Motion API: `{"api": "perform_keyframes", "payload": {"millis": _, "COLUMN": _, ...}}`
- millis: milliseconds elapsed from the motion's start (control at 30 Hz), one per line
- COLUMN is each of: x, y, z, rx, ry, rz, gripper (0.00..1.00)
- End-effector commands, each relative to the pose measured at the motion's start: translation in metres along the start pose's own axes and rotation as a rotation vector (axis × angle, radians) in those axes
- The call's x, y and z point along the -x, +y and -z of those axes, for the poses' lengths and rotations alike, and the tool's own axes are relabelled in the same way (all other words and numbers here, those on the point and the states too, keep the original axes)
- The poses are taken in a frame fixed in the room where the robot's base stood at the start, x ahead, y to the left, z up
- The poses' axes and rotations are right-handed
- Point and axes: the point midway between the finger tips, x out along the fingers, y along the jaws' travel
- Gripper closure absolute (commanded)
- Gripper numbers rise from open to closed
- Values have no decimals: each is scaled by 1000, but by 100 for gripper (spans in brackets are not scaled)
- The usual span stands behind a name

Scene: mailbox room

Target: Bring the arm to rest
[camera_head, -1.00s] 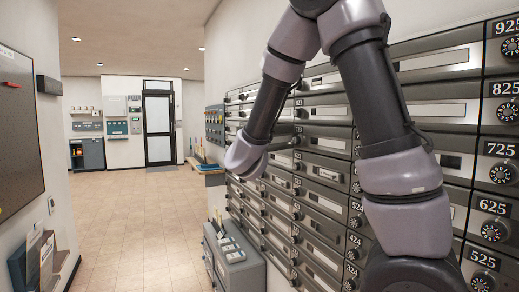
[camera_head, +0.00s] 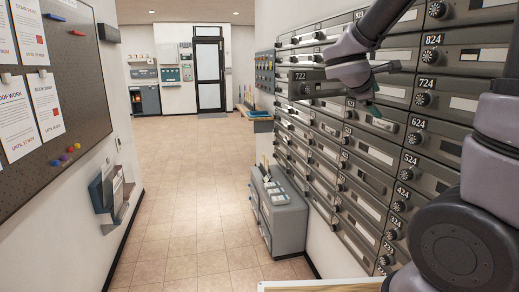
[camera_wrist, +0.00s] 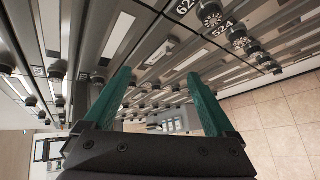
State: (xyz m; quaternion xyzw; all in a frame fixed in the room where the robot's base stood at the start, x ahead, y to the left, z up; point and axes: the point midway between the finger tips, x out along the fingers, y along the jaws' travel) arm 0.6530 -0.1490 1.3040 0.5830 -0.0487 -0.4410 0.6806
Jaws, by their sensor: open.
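My gripper (camera_wrist: 158,78) is open in the wrist view, its two teal fingers apart with nothing between them. In the head view my gripper (camera_head: 372,108) is small and partly hidden, close in front of the mailbox wall at the upper right. My arm reaches in from the right edge and is bent, with its upper links cut off by the frame. The mailbox wall (camera_head: 372,182) has rows of grey numbered doors with round dials. A door marked 722 (camera_head: 318,89) appears to stand out from the wall beside my wrist.
A grey cabinet (camera_head: 277,213) stands on the floor below the mailboxes. A notice board (camera_head: 75,95) and a wall holder (camera_head: 110,192) are on the left wall. The tiled floor (camera_head: 185,205) between is clear toward the far door (camera_head: 210,75). A pale edge (camera_head: 320,285) shows at the bottom.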

Motion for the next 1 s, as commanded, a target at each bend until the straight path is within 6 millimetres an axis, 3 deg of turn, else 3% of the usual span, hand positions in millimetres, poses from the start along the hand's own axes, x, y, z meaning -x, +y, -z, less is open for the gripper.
{"api": "perform_keyframes", "payload": {"millis": 33, "x": 3, "y": -13, "z": -23, "rx": -121, "ry": -15, "rz": 88, "gripper": 10}}
{"api": "perform_keyframes", "payload": {"millis": 200, "x": 32, "y": -63, "z": -63, "rx": -513, "ry": -27, "rz": 380, "gripper": 10}}
{"api": "perform_keyframes", "payload": {"millis": 400, "x": 87, "y": -99, "z": -71, "rx": -987, "ry": 17, "rz": 679, "gripper": 10}}
{"api": "perform_keyframes", "payload": {"millis": 533, "x": 127, "y": -103, "z": -63, "rx": -1275, "ry": 77, "rz": 839, "gripper": 10}}
{"api": "perform_keyframes", "payload": {"millis": 700, "x": 165, "y": -94, "z": -52, "rx": -1538, "ry": 159, "rz": 976, "gripper": 10}}
{"api": "perform_keyframes", "payload": {"millis": 833, "x": 179, "y": -88, "z": -48, "rx": -1632, "ry": 194, "rz": 1028, "gripper": 10}}
{"api": "perform_keyframes", "payload": {"millis": 1000, "x": 182, "y": -87, "z": -46, "rx": -1655, "ry": 201, "rz": 1043, "gripper": 10}}
